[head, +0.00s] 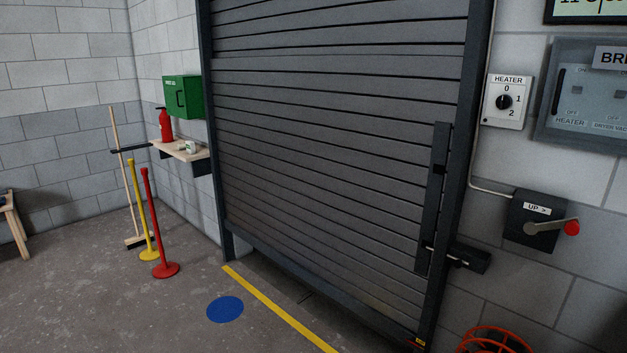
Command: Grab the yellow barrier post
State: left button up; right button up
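The yellow barrier post (140,205) stands upright on a round yellow base at the left of the head view. A red barrier post (154,218) stands upright just to its right and nearer to me. The red base partly overlaps the space in front of the yellow base. Neither of my grippers shows in this view.
A broom (121,165) leans by the wall behind the yellow post. A wall shelf (180,151) holds a red extinguisher (165,126). A grey roller shutter (330,140) fills the middle. A blue disc (225,310) lies on the floor. The floor before the posts is clear.

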aim_at(152, 253)
jog(key=z, duration=1.25)
jog(key=u, duration=2.4)
jog(key=i, duration=3.1)
jog(key=j+u, duration=0.05)
jog(key=j, duration=0.05)
